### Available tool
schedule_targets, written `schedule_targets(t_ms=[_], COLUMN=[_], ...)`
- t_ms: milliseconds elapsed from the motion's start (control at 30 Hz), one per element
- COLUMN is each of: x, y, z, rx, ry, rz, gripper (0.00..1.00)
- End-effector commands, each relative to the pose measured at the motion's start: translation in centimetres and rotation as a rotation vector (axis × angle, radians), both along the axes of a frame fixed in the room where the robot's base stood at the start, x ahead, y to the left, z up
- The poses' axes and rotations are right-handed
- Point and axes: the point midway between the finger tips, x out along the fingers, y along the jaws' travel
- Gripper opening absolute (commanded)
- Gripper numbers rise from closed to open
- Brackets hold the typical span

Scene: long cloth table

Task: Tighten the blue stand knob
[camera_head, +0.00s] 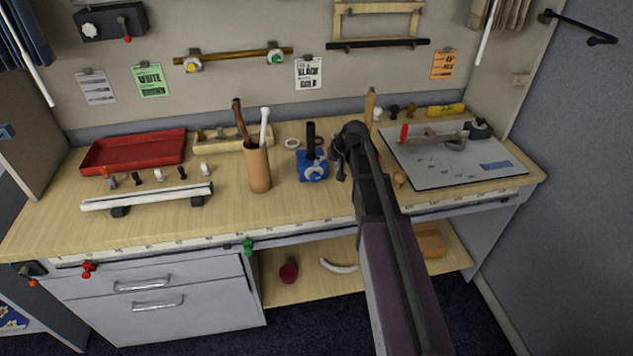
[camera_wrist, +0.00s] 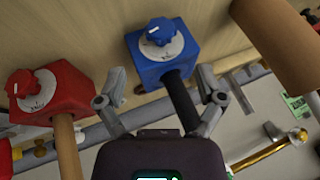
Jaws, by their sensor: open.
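The blue stand (camera_head: 312,167) is a blue block on the bench with a black rod (camera_head: 310,137) rising from it and a pale dial on its front. In the wrist view its blue knob (camera_wrist: 160,31) sits on a white dial on the block (camera_wrist: 181,66). My gripper (camera_wrist: 163,98) is open and empty, with its fingers apart below the block in that picture. The black rod shows between the fingers. Neither finger is visibly touching the knob. In the head view my gripper (camera_head: 348,150) is just right of the blue stand, partly hidden by my arm.
A red stand (camera_wrist: 46,92) with a red knob is left of the blue one in the wrist view. A wooden cup (camera_head: 258,168) with tools stands left of the blue stand. A grey board (camera_head: 480,172) and red tray (camera_head: 135,152) flank the area.

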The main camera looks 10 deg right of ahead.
Motion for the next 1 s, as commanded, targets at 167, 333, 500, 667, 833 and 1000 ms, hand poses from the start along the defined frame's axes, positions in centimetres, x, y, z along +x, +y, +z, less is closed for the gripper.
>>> schedule_targets(t_ms=[167,333,500,667,833,1000], x=[0.7,1.2,1.8,2.3,2.9,3.2], y=[0.5,1.0,1.5,1.9,2.3,2.6], z=[-1.7,-3.0,-4.3,-5.5,-6.6,-7.4], rx=[0.000,0.000,0.000,0.000,0.000,0.000], ry=[0.000,0.000,0.000,-0.001,-0.001,0.000], rz=[0.000,0.000,0.000,0.000,0.000,0.000], gripper=[0.87,0.87,0.87,0.87,0.87,0.87])
